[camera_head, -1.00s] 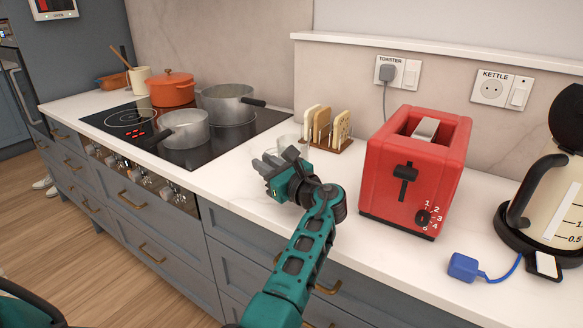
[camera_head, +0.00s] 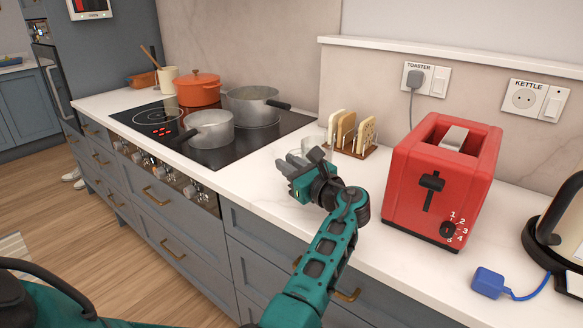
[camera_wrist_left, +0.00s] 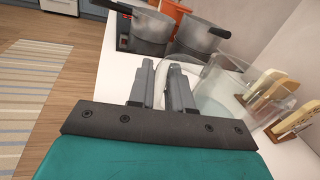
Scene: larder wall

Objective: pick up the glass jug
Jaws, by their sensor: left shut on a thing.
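The clear glass jug (camera_head: 315,145) stands on the white counter between the hob and the toast rack, partly hidden behind my left gripper in the head view. In the left wrist view the see-through jug (camera_wrist_left: 224,96) is just right of the fingers, with its curved handle at their tips. My left gripper (camera_head: 290,165) reaches over the counter and is shut on the jug, at the handle as far as I can see. Its two grey fingers (camera_wrist_left: 162,78) show a narrow gap in the wrist view. My right gripper is not in view.
The toast rack (camera_head: 352,134) stands close behind the jug, and the red toaster (camera_head: 440,185) is to its right. Grey saucepans (camera_head: 209,129) and an orange pot (camera_head: 198,89) stand on or by the hob at left.

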